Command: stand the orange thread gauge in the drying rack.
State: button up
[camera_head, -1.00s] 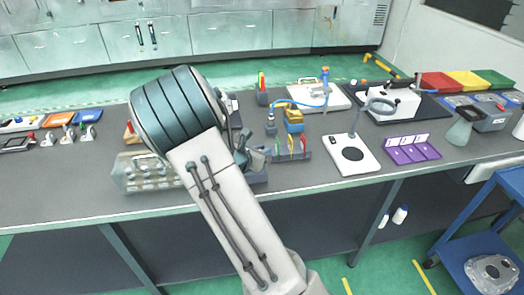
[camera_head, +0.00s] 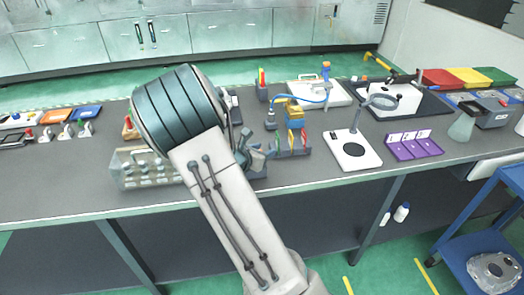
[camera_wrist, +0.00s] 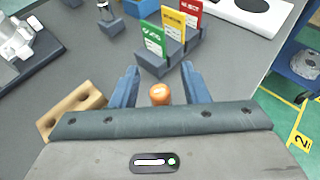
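An orange rounded piece (camera_wrist: 160,94), probably the thread gauge seen end-on, shows between my two blue fingers in the wrist view. My gripper (camera_wrist: 160,68) is open, with a visible gap on each side of the piece. In the head view my arm hides most of the gripper and the orange piece. A dark slotted rack (camera_wrist: 152,62) holding upright green, yellow and red tags stands just beyond the fingertips; it also shows in the head view (camera_head: 300,155). A wooden block with holes (camera_wrist: 75,108) lies left of the fingers. I cannot tell which is the drying rack.
A clear box of parts (camera_head: 125,180) stands left of my arm. A white stand with a ring (camera_head: 350,152) and a purple tray (camera_head: 414,148) are to the right. A blue cart (camera_head: 450,245) stands at the lower right. The bench front edge is close.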

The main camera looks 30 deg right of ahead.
jog(key=v, duration=1.4)
jog(key=shift+d, duration=0.1)
